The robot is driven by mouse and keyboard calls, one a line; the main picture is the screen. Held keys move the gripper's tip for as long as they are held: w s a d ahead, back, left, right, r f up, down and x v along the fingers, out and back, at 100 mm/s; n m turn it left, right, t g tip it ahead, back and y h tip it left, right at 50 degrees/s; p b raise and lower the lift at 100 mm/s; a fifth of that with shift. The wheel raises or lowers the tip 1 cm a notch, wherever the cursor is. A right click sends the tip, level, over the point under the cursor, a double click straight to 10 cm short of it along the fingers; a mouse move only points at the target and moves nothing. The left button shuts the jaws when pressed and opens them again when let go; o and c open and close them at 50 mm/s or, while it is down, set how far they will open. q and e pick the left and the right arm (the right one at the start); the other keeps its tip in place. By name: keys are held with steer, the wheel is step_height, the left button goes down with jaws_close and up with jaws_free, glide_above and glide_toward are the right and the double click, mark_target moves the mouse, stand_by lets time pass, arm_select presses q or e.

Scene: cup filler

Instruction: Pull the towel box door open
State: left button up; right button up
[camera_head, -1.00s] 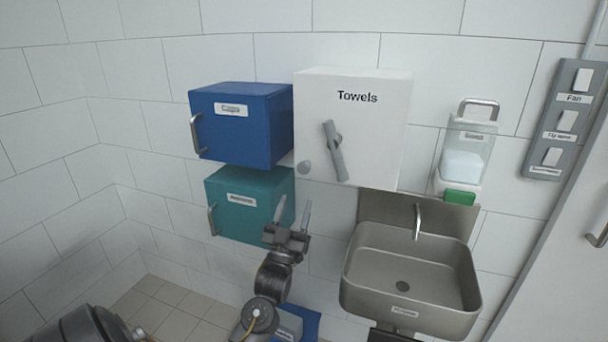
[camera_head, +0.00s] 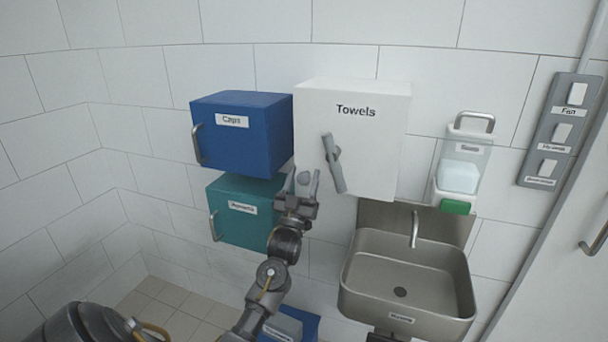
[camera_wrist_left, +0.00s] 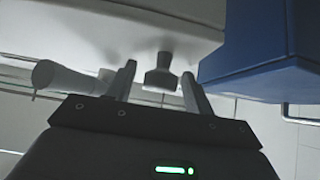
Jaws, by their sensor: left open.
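The white towel box (camera_head: 375,140), labelled "Towels", is on the wall with its door shut. A grey lever handle (camera_head: 334,163) is on its front, tilted slightly from vertical. A small round grey knob (camera_wrist_left: 160,78) is at the door's lower left. My left gripper (camera_head: 304,179) is at that knob, fingers pointing up, and hides part of it in the head view. In the left wrist view, the open fingers (camera_wrist_left: 158,72) stand on either side of the knob, with gaps visible. The lever also shows there, left of the fingers (camera_wrist_left: 65,78). My right gripper is out of view.
The blue "Cups" box (camera_head: 240,140) is close left of the gripper, with a teal box (camera_head: 240,215) below it. A metal sink (camera_head: 405,280) is below right. A soap dispenser (camera_head: 461,170) and switch panel (camera_head: 558,130) are further right.

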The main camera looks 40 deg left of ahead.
arm_select(q)
steer(key=shift+r, duration=0.1)
jaws_close()
stand_by(0.3)
